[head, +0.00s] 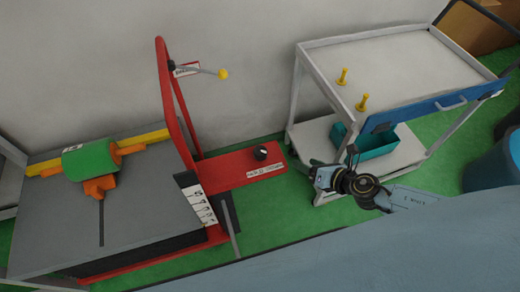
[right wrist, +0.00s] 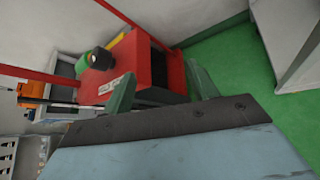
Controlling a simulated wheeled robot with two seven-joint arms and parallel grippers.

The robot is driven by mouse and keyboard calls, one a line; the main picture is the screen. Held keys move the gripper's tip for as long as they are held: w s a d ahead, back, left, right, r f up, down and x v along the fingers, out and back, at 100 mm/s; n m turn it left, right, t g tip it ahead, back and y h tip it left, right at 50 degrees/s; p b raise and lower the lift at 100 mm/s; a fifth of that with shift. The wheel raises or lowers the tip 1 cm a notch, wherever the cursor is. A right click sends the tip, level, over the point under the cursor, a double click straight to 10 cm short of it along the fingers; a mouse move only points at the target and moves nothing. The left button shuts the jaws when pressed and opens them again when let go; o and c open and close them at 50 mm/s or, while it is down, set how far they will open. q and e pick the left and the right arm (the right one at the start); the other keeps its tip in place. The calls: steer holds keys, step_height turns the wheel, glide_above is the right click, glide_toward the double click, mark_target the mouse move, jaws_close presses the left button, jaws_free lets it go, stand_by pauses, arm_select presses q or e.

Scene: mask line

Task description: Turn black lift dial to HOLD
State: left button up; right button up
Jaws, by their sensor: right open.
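The black lift dial (head: 261,153) stands on the red control panel (head: 230,170) of the lift, above a white label (head: 265,172) too small to read surely. Its pointer setting is unclear. In the right wrist view the dial (right wrist: 98,57) shows at the upper left of the red panel (right wrist: 130,62), with green behind it. My right gripper (head: 333,163) is open and empty, to the right of the dial and apart from it. Its two fingers (right wrist: 160,72) spread toward the panel in the wrist view. My left gripper is not in view.
The lift's red upright frame (head: 165,95) rises left of the panel, with a yellow-knobbed lever (head: 222,73). A green roll (head: 90,160) on orange supports lies on the grey platform (head: 70,220). A white cart (head: 400,65) with a teal bin (head: 377,144) stands right.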

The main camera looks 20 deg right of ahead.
mark_target(262, 152)
steer(key=s+a+r+n+y, duration=0.25)
steer(key=a+r+n, duration=0.25)
steer(key=r+n, duration=0.3)
steer(key=shift+n+g+y, duration=0.45)
steer(key=shift+n+g, duration=0.05)
steer(key=x, duration=1.3)
steer(key=shift+w+a+f, duration=0.15)
steer(key=shift+w+f, duration=0.1)
steer(key=shift+w, duration=0.05)
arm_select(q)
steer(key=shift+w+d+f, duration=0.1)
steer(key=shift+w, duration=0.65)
arm_select(e)
steer(key=c, duration=1)
